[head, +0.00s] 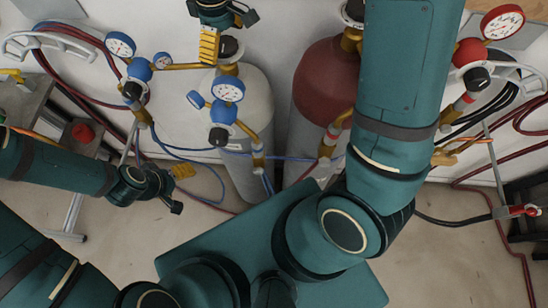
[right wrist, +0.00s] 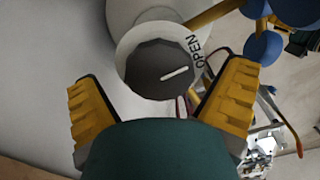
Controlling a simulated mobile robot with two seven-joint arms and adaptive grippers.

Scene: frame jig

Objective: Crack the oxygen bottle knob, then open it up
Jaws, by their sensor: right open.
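The oxygen bottle (head: 252,95) is the pale grey cylinder at the back, left of the red one. Its dark faceted knob (head: 231,46) sits on top at the valve. In the right wrist view the knob (right wrist: 160,70) has a white pointer line, and a pale ring around it reads OPEN at its right. My right gripper (head: 215,48) hangs from the top by the knob. In the right wrist view its yellow fingers (right wrist: 158,95) are spread on either side below the knob, with gaps. My left gripper (head: 172,188) is at the left, away from the knob; its opening is unclear.
A gauge regulator (head: 222,112) with blue fittings sits in front of the oxygen bottle. A dark red bottle (head: 322,85) stands to its right, partly behind my right arm. Blue and red hoses run nearby. A workbench (head: 25,105) is at the left.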

